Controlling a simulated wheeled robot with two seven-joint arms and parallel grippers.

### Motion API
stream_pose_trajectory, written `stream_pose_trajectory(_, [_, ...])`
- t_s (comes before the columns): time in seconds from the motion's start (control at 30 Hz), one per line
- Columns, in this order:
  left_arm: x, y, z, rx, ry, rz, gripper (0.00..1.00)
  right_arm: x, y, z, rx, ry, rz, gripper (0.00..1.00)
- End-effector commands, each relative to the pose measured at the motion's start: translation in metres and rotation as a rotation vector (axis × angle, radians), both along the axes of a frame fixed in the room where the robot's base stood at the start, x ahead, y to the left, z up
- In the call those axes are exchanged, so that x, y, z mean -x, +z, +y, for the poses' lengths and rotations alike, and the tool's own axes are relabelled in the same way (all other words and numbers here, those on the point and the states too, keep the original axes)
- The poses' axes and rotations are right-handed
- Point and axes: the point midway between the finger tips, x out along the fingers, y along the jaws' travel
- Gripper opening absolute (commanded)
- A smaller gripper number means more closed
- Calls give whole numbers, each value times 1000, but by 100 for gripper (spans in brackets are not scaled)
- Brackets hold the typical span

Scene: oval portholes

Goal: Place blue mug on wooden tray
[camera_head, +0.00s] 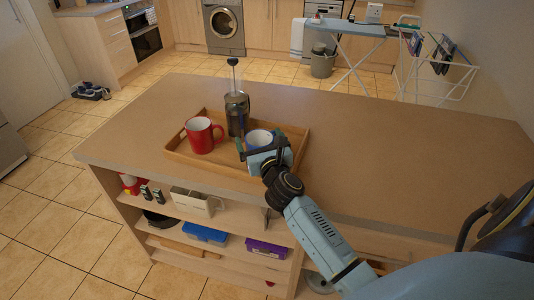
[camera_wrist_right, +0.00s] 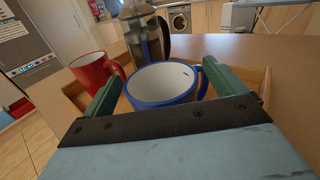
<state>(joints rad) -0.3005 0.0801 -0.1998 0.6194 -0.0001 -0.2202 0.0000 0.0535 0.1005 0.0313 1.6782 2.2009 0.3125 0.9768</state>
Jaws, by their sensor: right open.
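The blue mug (camera_wrist_right: 163,84), white inside with a blue rim, stands upright on the wooden tray (camera_head: 222,172). It also shows in the head view (camera_head: 259,138), partly hidden by my right gripper. My right gripper (camera_head: 264,145) is open, with its green fingers on either side of the mug in the wrist view (camera_wrist_right: 165,78). I cannot tell whether the fingers touch it. The tray lies on the counter and also shows in the wrist view (camera_wrist_right: 76,95). My left gripper is not in view.
A red mug (camera_head: 201,136) stands on the tray, left of the blue mug. A dark French press (camera_head: 236,112) stands behind them, its plunger sticking up. The counter (camera_head: 400,140) is clear to the right. Open shelves with boxes (camera_head: 205,233) lie below the counter's front edge.

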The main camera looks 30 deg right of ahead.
Motion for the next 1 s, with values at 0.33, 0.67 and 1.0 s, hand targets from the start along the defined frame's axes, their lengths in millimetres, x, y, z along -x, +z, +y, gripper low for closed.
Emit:
stream_pose_trajectory(0.33, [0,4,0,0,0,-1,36,70,-2,21,-1,0,4,95])
stream_pose_trajectory(0.67, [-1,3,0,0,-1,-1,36,105,-1,31,-2,0,2,95])
stream_pose_trajectory(1.0, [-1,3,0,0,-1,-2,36,106,0,33,32,4,4,95])
